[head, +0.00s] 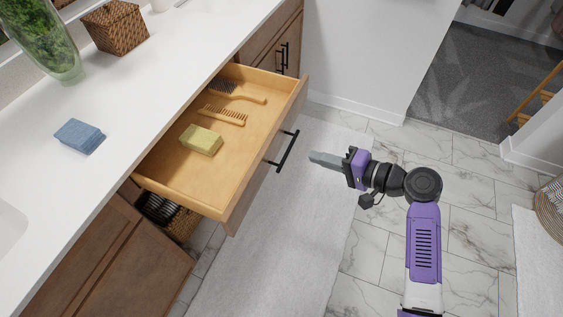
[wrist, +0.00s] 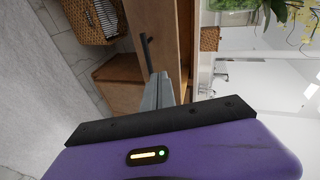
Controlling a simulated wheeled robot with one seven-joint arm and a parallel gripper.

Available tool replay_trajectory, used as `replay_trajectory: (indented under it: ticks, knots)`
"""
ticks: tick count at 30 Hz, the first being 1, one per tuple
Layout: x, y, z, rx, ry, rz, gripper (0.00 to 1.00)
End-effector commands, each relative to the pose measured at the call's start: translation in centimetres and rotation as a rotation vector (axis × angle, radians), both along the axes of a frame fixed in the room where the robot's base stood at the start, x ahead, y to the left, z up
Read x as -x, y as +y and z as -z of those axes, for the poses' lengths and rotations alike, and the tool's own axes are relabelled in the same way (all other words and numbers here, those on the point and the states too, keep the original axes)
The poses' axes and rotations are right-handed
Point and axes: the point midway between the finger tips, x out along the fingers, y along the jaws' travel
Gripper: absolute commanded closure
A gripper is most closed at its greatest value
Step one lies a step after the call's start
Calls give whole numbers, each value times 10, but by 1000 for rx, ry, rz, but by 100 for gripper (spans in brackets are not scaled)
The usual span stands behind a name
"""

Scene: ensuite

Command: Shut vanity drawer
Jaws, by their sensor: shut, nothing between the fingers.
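The vanity drawer (head: 170,185) stands pulled out from under the white counter in the head view. It holds a soap-like yellow block (head: 201,140), a wooden comb (head: 222,115) and a wooden brush (head: 238,92). Its front carries a dark bar handle (head: 287,152). My gripper (head: 314,157) is shut and empty, just right of the handle, with a small gap showing between them. In the wrist view the shut fingers (wrist: 160,90) point toward the drawer front, close to the handle (wrist: 147,54). Whether they touch anything there I cannot tell.
The white counter (head: 120,110) bears a folded blue cloth (head: 79,136), a wicker basket (head: 116,27) and a glass vase with greenery (head: 45,40). A cabinet door (head: 120,262) is below the drawer at left. A pale rug (head: 270,260) and tiled floor lie clear before the vanity.

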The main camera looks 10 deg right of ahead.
Motion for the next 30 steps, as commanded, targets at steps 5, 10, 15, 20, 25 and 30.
replay_trajectory:
  ticks: [5,10,15,20,25,30]
  knots:
    - [29,28,5,-91,74,-135,100]
    - [30,39,8,-97,93,-157,100]
    - [15,59,16,-96,91,-157,100]
    - [-1,81,25,-96,91,-155,100]
    - [-14,98,32,-94,91,-153,100]
    - [-21,107,35,-94,90,-153,100]
